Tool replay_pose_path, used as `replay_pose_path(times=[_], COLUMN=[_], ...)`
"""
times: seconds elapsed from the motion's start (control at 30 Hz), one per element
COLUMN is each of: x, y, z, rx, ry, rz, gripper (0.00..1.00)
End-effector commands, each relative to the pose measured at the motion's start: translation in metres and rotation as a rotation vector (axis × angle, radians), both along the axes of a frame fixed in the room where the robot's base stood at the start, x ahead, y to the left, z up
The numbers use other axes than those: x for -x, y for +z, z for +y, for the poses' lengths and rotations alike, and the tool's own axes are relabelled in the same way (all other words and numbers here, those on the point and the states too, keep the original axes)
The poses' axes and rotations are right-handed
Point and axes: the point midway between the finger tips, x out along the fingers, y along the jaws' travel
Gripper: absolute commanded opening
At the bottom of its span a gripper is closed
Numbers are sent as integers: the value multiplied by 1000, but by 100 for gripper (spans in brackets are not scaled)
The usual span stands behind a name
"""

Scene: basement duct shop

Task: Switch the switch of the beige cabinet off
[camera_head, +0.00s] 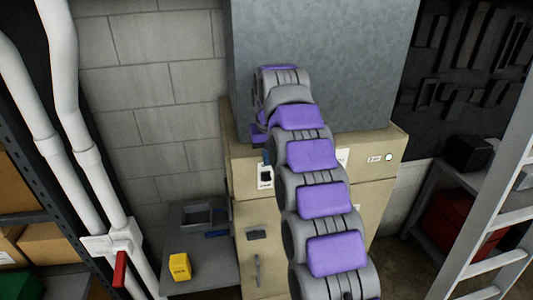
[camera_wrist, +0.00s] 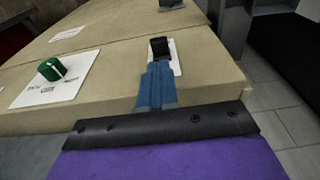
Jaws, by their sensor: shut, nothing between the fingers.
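The beige cabinet (camera_head: 262,213) stands at the middle, partly hidden behind my arm. In the wrist view its beige panel (camera_wrist: 105,98) fills much of the picture. A black switch (camera_head: 265,173) on a white plate sits on the cabinet's upper left front. It also shows in the wrist view (camera_wrist: 160,47), just beyond my fingertips. My gripper (camera_wrist: 161,68) has its blue fingers shut with nothing between them. The tips are close to the switch's lower edge; whether they touch it I cannot tell. In the head view my fingers cannot be made out clearly.
A green knob (camera_wrist: 52,69) on a white plate is left of the switch in the wrist view. A grey duct (camera_head: 345,70) rises above the cabinet. A yellow box (camera_head: 180,267) lies on a low grey table at left. A ladder (camera_head: 497,215) stands at right.

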Motion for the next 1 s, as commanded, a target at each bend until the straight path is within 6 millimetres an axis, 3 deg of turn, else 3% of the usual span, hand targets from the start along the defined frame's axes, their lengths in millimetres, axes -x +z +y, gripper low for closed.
replay_pose_path(times=[0.4, 1.0], x=[-5, -6], y=[-39, -46], z=[4, 2], rx=[3, 0], ry=[-1, 0], rz=[2, -4], gripper=[0, 0])
